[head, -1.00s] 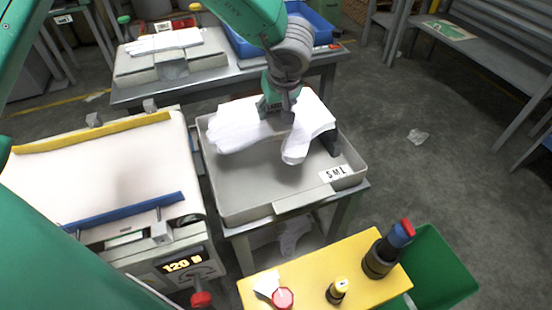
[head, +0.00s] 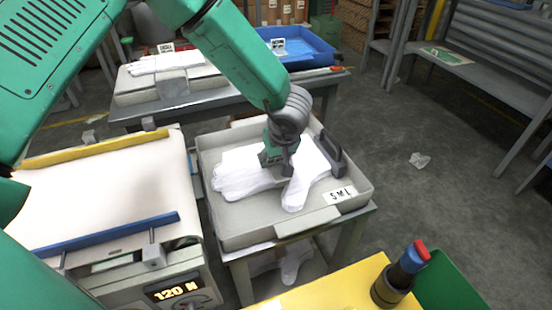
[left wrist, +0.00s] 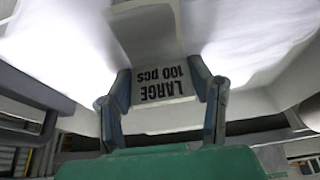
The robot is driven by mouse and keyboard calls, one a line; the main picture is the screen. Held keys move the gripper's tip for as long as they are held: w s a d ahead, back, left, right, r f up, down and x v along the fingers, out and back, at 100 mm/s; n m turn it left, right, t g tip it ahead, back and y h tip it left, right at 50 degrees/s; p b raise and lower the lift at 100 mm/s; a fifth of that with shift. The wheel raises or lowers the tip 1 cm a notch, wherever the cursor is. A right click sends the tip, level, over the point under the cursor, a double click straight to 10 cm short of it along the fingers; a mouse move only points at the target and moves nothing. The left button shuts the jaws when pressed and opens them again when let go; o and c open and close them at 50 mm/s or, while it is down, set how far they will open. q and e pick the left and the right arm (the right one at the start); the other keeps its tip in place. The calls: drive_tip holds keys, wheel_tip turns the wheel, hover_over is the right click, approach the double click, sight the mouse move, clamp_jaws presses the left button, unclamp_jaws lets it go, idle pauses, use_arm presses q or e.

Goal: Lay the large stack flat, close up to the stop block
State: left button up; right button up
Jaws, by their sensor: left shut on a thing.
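The large stack (head: 240,178) is a thick bundle of white gloves. Its paper band (left wrist: 160,84), printed LARGE 100 pcs, shows between my fingers in the left wrist view. My left gripper (head: 278,160) is shut on the stack at the band, pointing down; its fingers also show in the left wrist view (left wrist: 166,95). The stack is low in the grey tray (head: 235,232) and looks nearly level. The stop block (head: 333,155) is a dark grey piece at the tray's right side, close beside the stack. I cannot tell whether they touch, nor whether the stack's underside rests on the floor.
The tray has raised walls and an S M L label (head: 339,195). A bench holds a blue tray (head: 300,48) behind.

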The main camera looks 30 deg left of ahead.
use_arm(q)
drive_tip(key=o, duration=1.2)
drive_tip(key=shift+a+f, duration=0.1)
drive_tip(key=shift+r, duration=0.3)
drive_tip(key=p+v, duration=0.3)
drive_tip(key=v, duration=0.8)
drive_tip(key=shift+d+r+p, duration=0.2)
drive_tip(key=shift+r+p, duration=0.05)
drive_tip(key=shift+p, duration=0.1)
drive_tip(key=shift+s, duration=0.2)
